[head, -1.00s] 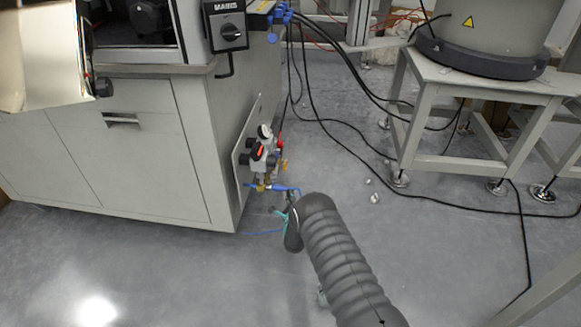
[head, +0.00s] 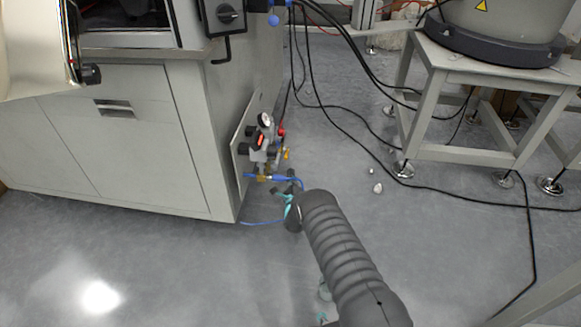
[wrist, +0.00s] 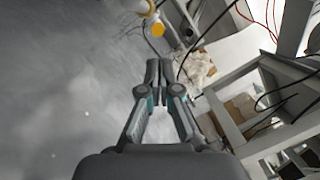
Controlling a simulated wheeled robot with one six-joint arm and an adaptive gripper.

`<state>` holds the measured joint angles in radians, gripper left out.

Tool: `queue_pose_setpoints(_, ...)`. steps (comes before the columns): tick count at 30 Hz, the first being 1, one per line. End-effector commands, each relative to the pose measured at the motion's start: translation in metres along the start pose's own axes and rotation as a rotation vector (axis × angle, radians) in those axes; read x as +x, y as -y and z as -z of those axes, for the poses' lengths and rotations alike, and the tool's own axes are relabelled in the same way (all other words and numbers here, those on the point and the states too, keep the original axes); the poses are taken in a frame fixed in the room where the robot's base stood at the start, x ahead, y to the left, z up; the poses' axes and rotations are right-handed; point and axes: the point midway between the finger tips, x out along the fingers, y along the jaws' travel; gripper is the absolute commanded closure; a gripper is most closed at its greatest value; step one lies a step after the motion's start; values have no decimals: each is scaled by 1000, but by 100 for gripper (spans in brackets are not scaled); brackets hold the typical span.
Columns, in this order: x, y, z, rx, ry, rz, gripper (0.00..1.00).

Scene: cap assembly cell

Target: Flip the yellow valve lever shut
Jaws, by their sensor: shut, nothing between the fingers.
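The yellow valve lever (head: 287,154) shows as a small yellow spot on the right side of the valve and gauge unit (head: 262,145), low on the cabinet's side. In the wrist view the yellow lever (wrist: 158,30) lies just beyond my fingertips, beside a pale fitting. My gripper (wrist: 158,64) is shut and empty, its fingertips together and pointing towards the lever with a visible gap. In the head view my gripper (head: 291,182) is small, just below the lever and partly hidden behind my arm. I cannot tell the lever's exact angle.
The grey cabinet (head: 150,150) stands at left. A blue hose (head: 285,178) runs from the valve unit close to my gripper. Black cables (head: 335,115) cross the floor, and a grey metal stand (head: 455,150) is at right. Open floor lies in front.

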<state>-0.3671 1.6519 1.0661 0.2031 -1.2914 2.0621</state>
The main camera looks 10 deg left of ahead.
Motion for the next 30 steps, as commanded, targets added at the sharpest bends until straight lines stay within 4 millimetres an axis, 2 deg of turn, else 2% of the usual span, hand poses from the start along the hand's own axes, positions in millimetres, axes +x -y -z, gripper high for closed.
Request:
queue_pose_setpoints(6,32,-2,1,1,1,2,100)
queue_pose_setpoints(12,48,-1,0,0,1,1,100)
queue_pose_setpoints(26,52,0,0,0,0,-2,100)
queue_pose_setpoints(30,52,-1,-6,4,-2,-15,100)
